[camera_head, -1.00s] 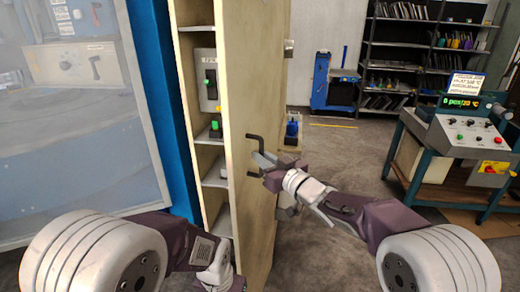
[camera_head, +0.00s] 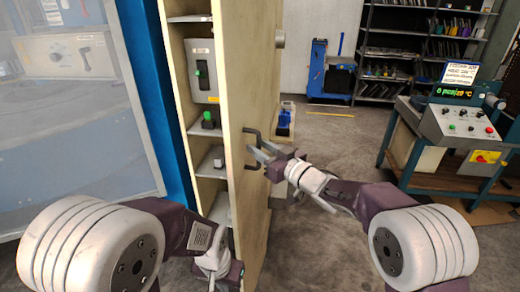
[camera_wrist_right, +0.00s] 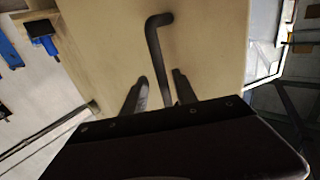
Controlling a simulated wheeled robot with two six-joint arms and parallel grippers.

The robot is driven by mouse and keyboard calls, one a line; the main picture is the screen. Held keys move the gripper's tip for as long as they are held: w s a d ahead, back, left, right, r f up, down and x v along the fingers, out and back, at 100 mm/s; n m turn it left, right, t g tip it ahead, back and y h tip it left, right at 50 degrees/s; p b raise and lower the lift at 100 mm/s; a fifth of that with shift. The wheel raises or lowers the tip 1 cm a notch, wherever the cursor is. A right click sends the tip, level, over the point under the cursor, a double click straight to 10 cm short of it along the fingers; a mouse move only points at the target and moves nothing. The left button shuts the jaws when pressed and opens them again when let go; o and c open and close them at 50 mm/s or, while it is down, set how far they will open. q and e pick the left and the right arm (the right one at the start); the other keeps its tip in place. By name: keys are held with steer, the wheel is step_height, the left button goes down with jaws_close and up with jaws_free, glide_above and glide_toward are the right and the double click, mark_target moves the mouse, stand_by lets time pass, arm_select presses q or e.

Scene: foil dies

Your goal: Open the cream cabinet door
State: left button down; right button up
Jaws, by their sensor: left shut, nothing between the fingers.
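The cream cabinet door (camera_head: 246,75) stands ajar, seen almost edge-on, with shelves showing to its left. A dark bar handle (camera_head: 249,138) sits on its outer face. My right gripper (camera_head: 261,150) is at the handle. In the right wrist view, the handle (camera_wrist_right: 156,60) runs between the two fingers of my right gripper (camera_wrist_right: 160,88). The fingers stand apart with narrow gaps beside the bar, so it looks open around it. My left gripper (camera_head: 230,276) is shut and empty, low by the bottom of the opening, its fingertips hardly visible.
The cabinet shelves (camera_head: 210,162) hold a grey switch box (camera_head: 202,72) and small button blocks. A blue-framed glass panel (camera_head: 80,110) stands at the left. A control console (camera_head: 460,125) is at the right. Open floor (camera_head: 335,150) lies right of the door.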

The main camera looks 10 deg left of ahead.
steer(key=shift+s, duration=0.15)
steer(key=b+v, duration=0.3)
steer(key=v, duration=0.5)
steer(key=w+d+r+m+t+h+p, duration=0.1)
steer(key=d+r+m+t+h+p, duration=0.1)
steer(key=d+r+p, duration=0.4)
steer(key=d+f+m+h+p, duration=0.3)
steer(key=d+f+m+h, duration=0.5)
steer(key=d, duration=0.6)
steer(key=s+d+f+m+g+h, duration=0.1)
steer(key=s+d+f+g+h, duration=0.15)
steer(key=s+f, duration=0.25)
steer(key=s+d+f+m+g+h, duration=0.1)
steer(key=s+d+f+g+h, duration=0.1)
steer(key=s+d+f, duration=0.3)
steer(key=s+f+g, duration=0.3)
steer(key=s, duration=0.4)
steer(key=s+f+n+g, duration=0.1)
steer(key=s+f+g, duration=0.3)
steer(key=s, duration=0.3)
steer(key=shift+a+f, duration=0.35)
steer(key=shift+a, duration=0.1)
